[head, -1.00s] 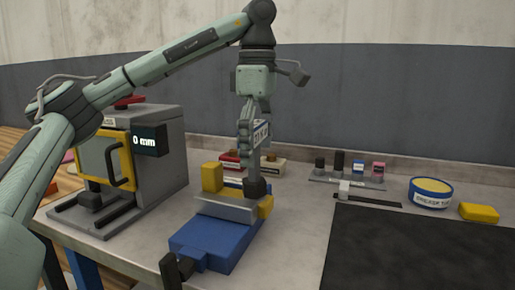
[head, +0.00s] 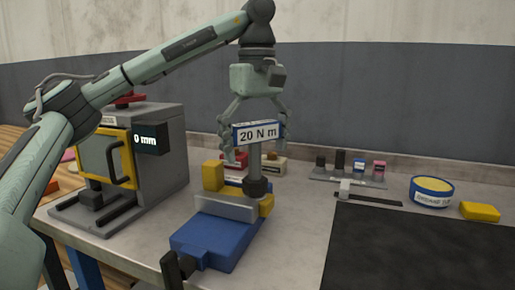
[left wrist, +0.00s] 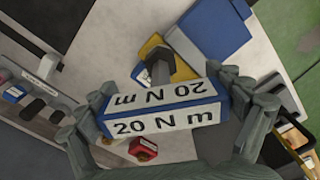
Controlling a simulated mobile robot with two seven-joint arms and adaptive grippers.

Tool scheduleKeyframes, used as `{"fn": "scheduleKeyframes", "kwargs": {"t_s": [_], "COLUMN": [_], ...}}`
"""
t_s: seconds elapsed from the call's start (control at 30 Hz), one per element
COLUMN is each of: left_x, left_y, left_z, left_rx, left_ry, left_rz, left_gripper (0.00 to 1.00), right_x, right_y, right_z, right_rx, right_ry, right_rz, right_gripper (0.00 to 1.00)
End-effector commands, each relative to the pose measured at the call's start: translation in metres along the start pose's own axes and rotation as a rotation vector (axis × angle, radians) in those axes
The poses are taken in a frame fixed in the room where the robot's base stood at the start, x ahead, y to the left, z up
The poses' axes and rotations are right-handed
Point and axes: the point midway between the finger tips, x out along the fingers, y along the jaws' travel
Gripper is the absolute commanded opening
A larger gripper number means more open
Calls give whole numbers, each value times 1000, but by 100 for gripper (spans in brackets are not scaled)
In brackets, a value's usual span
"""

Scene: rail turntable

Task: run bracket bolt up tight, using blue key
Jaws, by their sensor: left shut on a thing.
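The blue key (head: 257,131) is a T-shaped tool with a blue handle and white "20 N m" labels. Its grey shaft stands upright, with the dark socket (head: 257,187) at its foot on the yellow bracket (head: 212,176). The bracket sits at the blue vise (head: 215,243), behind a grey jaw plate. The bolt is hidden under the socket. My left gripper (head: 259,137) points down and is shut on the key's handle, one finger at each end. The left wrist view shows the handle (left wrist: 163,119) between the fingers and the socket beyond it. My right gripper is not in view.
A grey machine (head: 160,165) with a "0 mm" display stands left. Red (head: 235,159) and cream (head: 272,165) blocks lie behind the vise. A rack (head: 345,181) of small parts, a round tin (head: 431,192), a yellow block (head: 480,212) and a black mat (head: 420,250) are right.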

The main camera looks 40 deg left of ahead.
Motion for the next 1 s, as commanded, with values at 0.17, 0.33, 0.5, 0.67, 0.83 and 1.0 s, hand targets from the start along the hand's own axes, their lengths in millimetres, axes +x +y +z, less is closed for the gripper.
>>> {"fn": "scheduleKeyframes", "kwargs": {"t_s": [0.17,0.33,0.5,0.67,0.83,1.0], "left_x": [-1,-1,-1,0,0,0], "left_y": [-1,-2,-2,-2,-2,-3], "left_z": [0,0,0,0,0,0], "left_rx": [203,228,251,348,347,448], "left_ry": [0,0,0,0,0,0], "left_rz": [2,2,2,2,2,2], "left_gripper": [46,46,46,46,46,46], "right_x": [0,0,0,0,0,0], "right_y": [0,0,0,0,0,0], "right_z": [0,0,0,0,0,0], "right_rx": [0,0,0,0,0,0], "right_ry": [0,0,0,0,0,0], "right_rz": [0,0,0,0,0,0], "right_gripper": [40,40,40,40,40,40]}}
